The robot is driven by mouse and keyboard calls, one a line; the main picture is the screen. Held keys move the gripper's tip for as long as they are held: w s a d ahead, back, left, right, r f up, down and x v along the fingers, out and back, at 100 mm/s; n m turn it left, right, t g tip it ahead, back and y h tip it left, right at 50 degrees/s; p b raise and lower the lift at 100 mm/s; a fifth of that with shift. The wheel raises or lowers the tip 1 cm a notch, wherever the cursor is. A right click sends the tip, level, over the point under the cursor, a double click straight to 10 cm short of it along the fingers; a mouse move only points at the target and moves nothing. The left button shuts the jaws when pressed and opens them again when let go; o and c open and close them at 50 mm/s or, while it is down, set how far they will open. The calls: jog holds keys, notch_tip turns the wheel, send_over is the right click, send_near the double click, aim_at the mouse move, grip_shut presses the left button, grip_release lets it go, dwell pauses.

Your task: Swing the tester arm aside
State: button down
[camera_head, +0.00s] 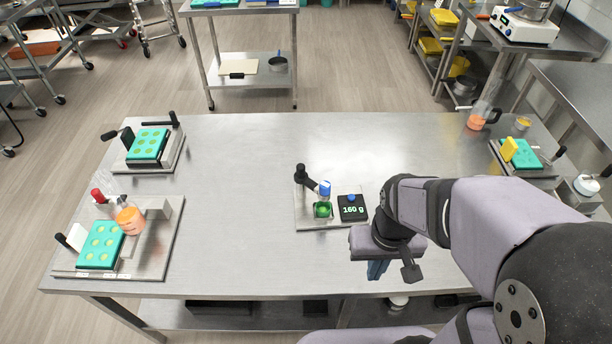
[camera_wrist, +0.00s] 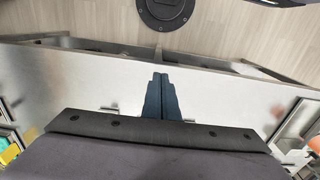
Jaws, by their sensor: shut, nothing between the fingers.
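The tester stands on a metal base plate (camera_head: 308,218) in the middle of the table. Its black tester arm (camera_head: 308,180) reaches from a post at the plate's back left toward the right. A blue-tipped part (camera_head: 325,187) at the arm's end sits over a small green cup (camera_head: 322,210). The tester does not clearly show there.
At left stand two stations with teal molds (camera_head: 148,143) (camera_head: 101,244) and an orange-filled funnel (camera_head: 130,218). At the back right are an orange-filled jug (camera_head: 477,119) and another teal mold (camera_head: 526,154). The table (camera_head: 245,165) is clear between the left stations and the tester.

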jog(key=c, duration=2.5)
grip_release()
jog(key=o, duration=0.6)
jog(key=shift+w, duration=0.1)
jog(key=shift+c, duration=0.2)
jog(key=o, duration=0.4)
jog(key=shift+w, duration=0.35)
jog(key=t+b, duration=0.3)
jog(key=t, duration=0.2)
send_near(301, 166)
jog(key=x, duration=0.3)
jog(key=shift+w+r, duration=0.1)
jog(key=shift+g, duration=0.3)
jog(key=shift+p+x, duration=1.65)
jog(key=shift+x, duration=1.95)
